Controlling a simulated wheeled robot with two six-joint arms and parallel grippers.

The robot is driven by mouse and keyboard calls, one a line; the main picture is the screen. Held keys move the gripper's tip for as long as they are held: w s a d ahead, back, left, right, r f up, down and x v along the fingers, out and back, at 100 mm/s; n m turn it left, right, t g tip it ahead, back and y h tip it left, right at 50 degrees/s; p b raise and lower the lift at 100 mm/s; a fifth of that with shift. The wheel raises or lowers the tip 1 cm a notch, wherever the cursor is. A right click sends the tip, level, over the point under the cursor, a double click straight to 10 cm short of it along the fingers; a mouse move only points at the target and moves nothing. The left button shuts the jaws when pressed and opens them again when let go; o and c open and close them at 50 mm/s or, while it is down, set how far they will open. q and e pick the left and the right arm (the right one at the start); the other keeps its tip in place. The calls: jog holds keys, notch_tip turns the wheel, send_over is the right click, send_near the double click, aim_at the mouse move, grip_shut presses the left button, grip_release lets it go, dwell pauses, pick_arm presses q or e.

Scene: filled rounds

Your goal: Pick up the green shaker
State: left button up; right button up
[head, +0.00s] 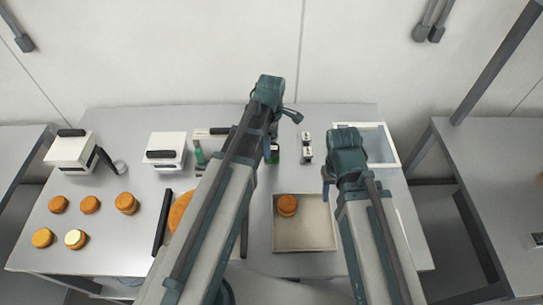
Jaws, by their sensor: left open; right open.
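A dark green item (274,153) stands upright on the table, just below my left gripper and partly hidden by it. A second slim green item (199,155) stands further left, near the white boxes. I cannot tell for sure which of the two is the green shaker. My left gripper (277,129) is open, over or beside the first green item; its fingertips are largely hidden by the wrist, and contact cannot be told. My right gripper (327,180) is open near the back of the wooden-bottomed tray, with its fingers mostly hidden.
Two small black-and-white items (306,146) stand right of the dark green item. A shallow tray (310,238) holds stacked orange rounds (287,205). A white-rimmed bin (383,138) is at back right. Several rounds (90,204) and two white machines (166,147) are at left.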

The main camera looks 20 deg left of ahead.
pick_arm(q)
notch_tip(320, 180, down, 5)
jog(key=b, duration=0.5)
jog(key=shift+f, duration=0.15)
pick_arm(e)
notch_tip(320, 180, down, 5)
jog(key=shift+f, duration=0.1)
pick_arm(q)
jog(key=c, duration=1.5)
jog(key=shift+r, duration=0.2)
pick_arm(e)
jog(key=shift+r, duration=0.2)
pick_arm(q)
notch_tip(320, 180, up, 10)
jog(key=p, duration=1)
pick_arm(e)
notch_tip(320, 180, up, 10)
pick_arm(q)
notch_tip(320, 180, down, 6)
jog(key=b, duration=0.6)
jog(key=shift+f, duration=0.2)
pick_arm(e)
notch_tip(320, 180, down, 6)
jog(key=shift+f, duration=0.25)
pick_arm(q)
jog(key=shift+r, duration=0.15)
pick_arm(e)
jog(key=shift+r, duration=0.2)
